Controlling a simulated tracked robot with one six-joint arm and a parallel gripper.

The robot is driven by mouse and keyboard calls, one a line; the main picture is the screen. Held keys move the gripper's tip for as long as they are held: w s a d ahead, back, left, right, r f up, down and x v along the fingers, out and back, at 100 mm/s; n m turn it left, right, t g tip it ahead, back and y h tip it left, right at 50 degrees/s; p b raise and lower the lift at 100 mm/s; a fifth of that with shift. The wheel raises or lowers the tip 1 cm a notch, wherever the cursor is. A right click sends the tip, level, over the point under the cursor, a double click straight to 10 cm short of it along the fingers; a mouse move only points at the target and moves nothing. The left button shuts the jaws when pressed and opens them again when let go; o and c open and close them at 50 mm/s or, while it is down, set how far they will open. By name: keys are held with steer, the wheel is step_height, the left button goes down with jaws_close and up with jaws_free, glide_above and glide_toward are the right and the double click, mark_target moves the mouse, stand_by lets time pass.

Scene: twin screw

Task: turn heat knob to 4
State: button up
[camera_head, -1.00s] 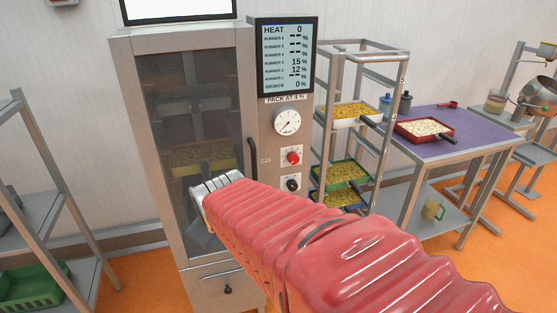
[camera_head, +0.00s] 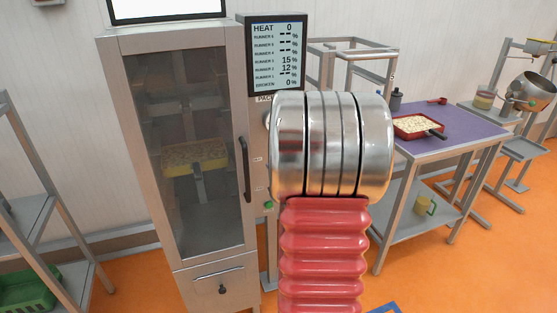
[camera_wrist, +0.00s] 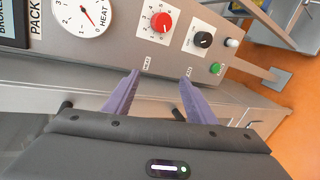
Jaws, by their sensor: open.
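In the wrist view the red heat knob (camera_wrist: 161,22) sits on the grey control panel (camera_wrist: 120,45) with a numbered scale around it. Its exact pointer setting is too small to read. My gripper (camera_wrist: 160,74) is open and empty, its two purple fingers apart just below the knob in the picture and not around it. The white heat dial (camera_wrist: 82,15) has a red needle. In the head view the display (camera_head: 277,55) reads HEAT 0. My silver wrist hides the knob and the fingers there.
A black knob (camera_wrist: 203,40) and a green button (camera_wrist: 215,68) sit right of the red knob. The glass-doored cabinet (camera_head: 108,100) stands left of the panel, with a vertical handle (camera_head: 245,168). A rack (camera_head: 352,52) and a purple-topped table (camera_head: 470,128) stand to the right.

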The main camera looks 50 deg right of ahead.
steer(key=s+d+f+n+t+h, duration=0.1)
steer(key=s+d+f+n+t, duration=0.2)
steer(key=s+d+n, duration=0.2)
steer(key=shift+s+d+n+t, duration=0.4)
steer(key=shift+d+n, duration=0.6)
steer(key=shift+d, duration=0.2)
steer(key=shift+w, duration=0.15)
steer(key=x, duration=1.3)
steer(key=shift+w+d, duration=0.2)
steer(key=shift+d, duration=0.1)
steer(key=shift+r, duration=0.1)
steer(key=shift+c, duration=0.5)
steer(key=c, duration=0.9)
